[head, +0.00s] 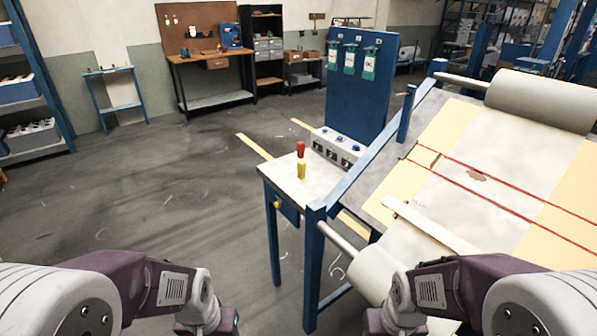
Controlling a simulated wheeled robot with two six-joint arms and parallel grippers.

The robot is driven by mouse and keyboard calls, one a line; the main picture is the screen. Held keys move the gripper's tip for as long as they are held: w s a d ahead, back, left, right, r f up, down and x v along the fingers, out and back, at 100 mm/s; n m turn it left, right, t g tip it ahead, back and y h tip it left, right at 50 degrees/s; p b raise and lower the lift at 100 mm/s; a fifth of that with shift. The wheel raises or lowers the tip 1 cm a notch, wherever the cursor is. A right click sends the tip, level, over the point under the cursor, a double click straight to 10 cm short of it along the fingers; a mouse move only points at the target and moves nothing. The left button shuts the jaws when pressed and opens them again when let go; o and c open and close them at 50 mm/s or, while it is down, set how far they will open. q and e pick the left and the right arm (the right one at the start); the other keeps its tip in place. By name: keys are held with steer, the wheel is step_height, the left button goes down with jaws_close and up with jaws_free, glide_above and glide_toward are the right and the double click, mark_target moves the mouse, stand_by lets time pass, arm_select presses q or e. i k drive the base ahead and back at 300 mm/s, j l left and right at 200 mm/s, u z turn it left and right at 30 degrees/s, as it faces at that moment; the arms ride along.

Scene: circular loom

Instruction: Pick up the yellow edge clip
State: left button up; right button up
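A yellow piece (301,170) stands on the small side table, with a red piece (300,149) directly above or behind it. I cannot tell whether they are two clips or one two-coloured object. A small yellow knob-like part (277,205) shows at the side table's front edge. Both of my arms show at the bottom of the head view, one at the left and one at the right. Their wrists run off the bottom edge, so neither gripper's fingers are in view. Nothing of mine touches the yellow piece.
The side table (284,168) also bears a grey control box (338,147). A blue panel (360,85) with green-white tags stands behind. The sloped loom bed with pale fabric (500,170), red bands and a roll (540,100) fills the right. Floor left of the table is clear.

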mark_target(301, 164)
steer(key=i+j, duration=0.7)
steer(key=j, duration=0.2)
steer(key=l+z, duration=0.05)
